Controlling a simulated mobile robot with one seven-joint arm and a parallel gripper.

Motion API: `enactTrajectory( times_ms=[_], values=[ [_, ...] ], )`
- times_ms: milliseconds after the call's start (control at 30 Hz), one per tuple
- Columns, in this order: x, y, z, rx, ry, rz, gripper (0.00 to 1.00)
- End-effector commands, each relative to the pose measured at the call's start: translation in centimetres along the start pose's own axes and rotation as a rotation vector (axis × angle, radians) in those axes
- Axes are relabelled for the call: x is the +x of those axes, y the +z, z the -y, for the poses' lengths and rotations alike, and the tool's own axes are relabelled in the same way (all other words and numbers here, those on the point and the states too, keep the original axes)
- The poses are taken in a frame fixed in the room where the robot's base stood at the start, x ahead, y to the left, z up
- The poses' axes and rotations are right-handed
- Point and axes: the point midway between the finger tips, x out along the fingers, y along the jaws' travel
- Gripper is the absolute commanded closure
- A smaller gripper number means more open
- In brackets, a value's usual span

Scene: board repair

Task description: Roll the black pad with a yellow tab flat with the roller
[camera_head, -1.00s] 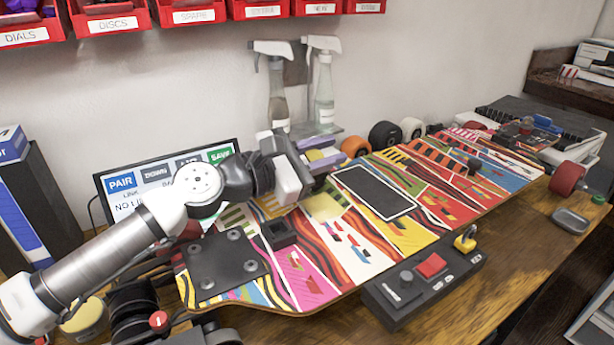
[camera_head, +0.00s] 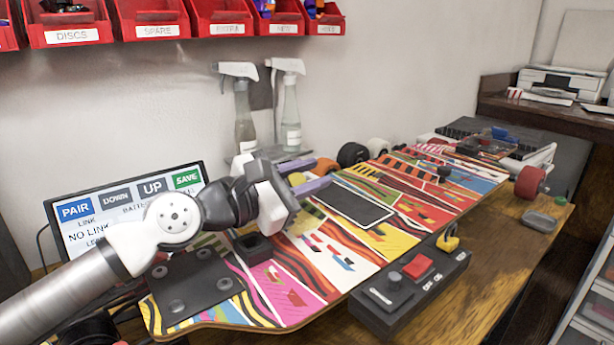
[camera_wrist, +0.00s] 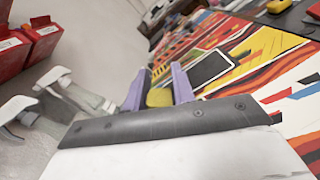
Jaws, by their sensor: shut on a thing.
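The black pad (camera_head: 352,203) with a pale border lies on the colourful skateboard deck (camera_head: 285,283). The pad also shows in the wrist view (camera_wrist: 212,68), right of my fingers. I cannot make out a yellow tab on it. My gripper (camera_head: 310,183) has purple fingers and is beside the pad's left end, low near the deck's far edge. In the wrist view, my gripper (camera_wrist: 158,92) is shut on a yellow thing (camera_wrist: 160,97) between the fingers. Most of that thing is hidden, and I cannot tell whether it is the roller. No other roller is clear.
A control box (camera_head: 405,290) with a red button stands at the deck's near edge. A small black box (camera_head: 253,246) sits on the deck. Spray bottles (camera_head: 290,115) and wheels (camera_head: 352,154) stand behind it. A screen (camera_head: 125,205) is at left, red bins (camera_head: 152,18) above.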

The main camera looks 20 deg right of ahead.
Motion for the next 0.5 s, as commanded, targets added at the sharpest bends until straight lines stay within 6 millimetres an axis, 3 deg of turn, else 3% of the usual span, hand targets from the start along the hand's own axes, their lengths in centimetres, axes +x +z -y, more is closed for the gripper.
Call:
enactTrajectory(
  times_ms=[133,167,300,500],
  values=[
    [0.00,-0.30,0.21,-0.008,-0.005,-0.004,1.00],
    [0.00,-0.31,0.21,-0.008,-0.005,-0.004,0.72],
    [0.00,-0.25,0.15,-0.005,-0.004,-0.003,0.56],
    [0.00,-0.15,0.07,-0.002,-0.002,-0.002,0.56]
  ],
)
